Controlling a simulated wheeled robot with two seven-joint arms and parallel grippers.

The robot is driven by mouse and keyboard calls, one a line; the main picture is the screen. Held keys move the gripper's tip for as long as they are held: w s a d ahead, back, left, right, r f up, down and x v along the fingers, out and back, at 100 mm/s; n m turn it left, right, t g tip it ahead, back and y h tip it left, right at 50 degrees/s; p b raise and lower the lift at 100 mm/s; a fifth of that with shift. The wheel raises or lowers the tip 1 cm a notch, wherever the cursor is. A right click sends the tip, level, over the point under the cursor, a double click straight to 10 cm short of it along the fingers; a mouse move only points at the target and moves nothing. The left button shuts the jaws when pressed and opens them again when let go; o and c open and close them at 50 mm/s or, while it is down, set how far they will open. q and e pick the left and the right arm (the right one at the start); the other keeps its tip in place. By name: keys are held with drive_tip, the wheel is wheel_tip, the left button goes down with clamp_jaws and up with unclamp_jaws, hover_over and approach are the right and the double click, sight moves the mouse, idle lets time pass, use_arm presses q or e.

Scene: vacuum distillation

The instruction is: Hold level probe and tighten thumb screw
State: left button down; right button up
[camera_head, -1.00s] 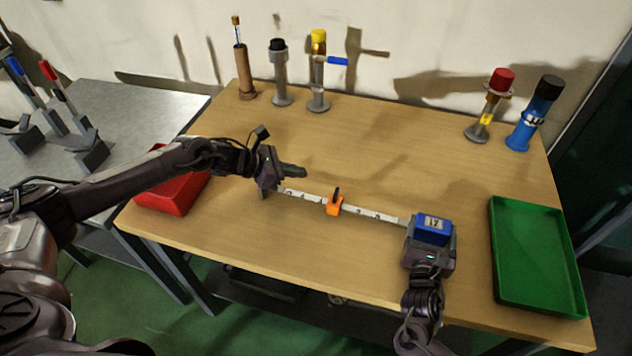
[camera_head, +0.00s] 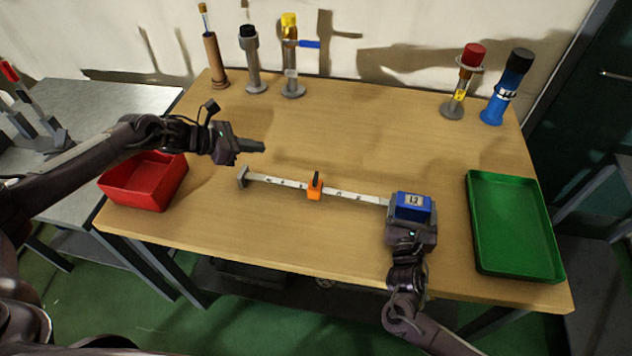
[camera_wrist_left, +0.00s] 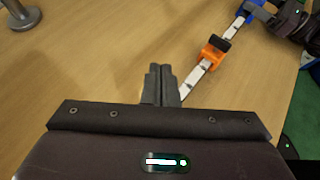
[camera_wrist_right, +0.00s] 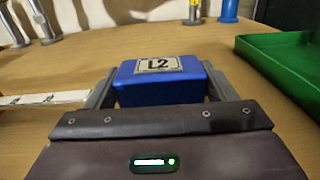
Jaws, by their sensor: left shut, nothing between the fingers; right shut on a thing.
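The level probe lies across the table as a white graduated strip (camera_head: 345,193) with a blue block (camera_head: 412,205) at its right end and a small grey foot (camera_head: 243,176) at its left end. The block's label appears to read L2 in the right wrist view (camera_wrist_right: 165,80). An orange slider (camera_head: 315,189) with a dark thumb screw (camera_head: 316,178) sits around the strip near its middle. My right gripper (camera_wrist_right: 160,85) is shut on the blue block. My left gripper (camera_head: 262,146) is shut and empty, behind the strip's left part and apart from it; its fingers show in the left wrist view (camera_wrist_left: 160,85).
A red bin (camera_head: 145,182) stands at the table's left edge and a green tray (camera_head: 512,228) at the right. Several stands and tubes line the back, including a blue cylinder (camera_head: 500,95) and a red-capped one (camera_head: 462,85).

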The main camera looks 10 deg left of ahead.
use_arm(q)
drive_tip(key=c, duration=1.8)
unclamp_jaws()
drive_tip(key=shift+d, duration=0.2)
drive_tip(key=shift+o, duration=1.4)
drive_tip(key=w+d+f+m+t+y, duration=0.1)
drive_tip(key=w+d+t, duration=0.1)
drive_tip(key=d, duration=0.7)
drive_tip(key=shift+w+t, duration=0.15)
drive_tip(key=shift+t, duration=0.45)
wheel_tip(320, 180, up, 2)
drive_tip(key=n+t+y, duration=0.2)
drive_tip(key=t, duration=0.2)
hover_over(315, 179)
drive_tip(key=w, duration=0.3)
drive_tip(key=shift+s+d+r, duration=0.1)
drive_tip(key=s+f+n+y, duration=0.2)
drive_tip(key=s+n+y, duration=0.5)
drive_tip(key=s+n, duration=0.5)
drive_tip(key=shift+m+g, duration=0.3)
drive_tip(key=shift+m, duration=0.6)
drive_tip(key=x, duration=0.9)
drive_tip(key=shift+w+f, duration=0.15)
drive_tip(key=shift+f, duration=0.3)
clamp_jaws()
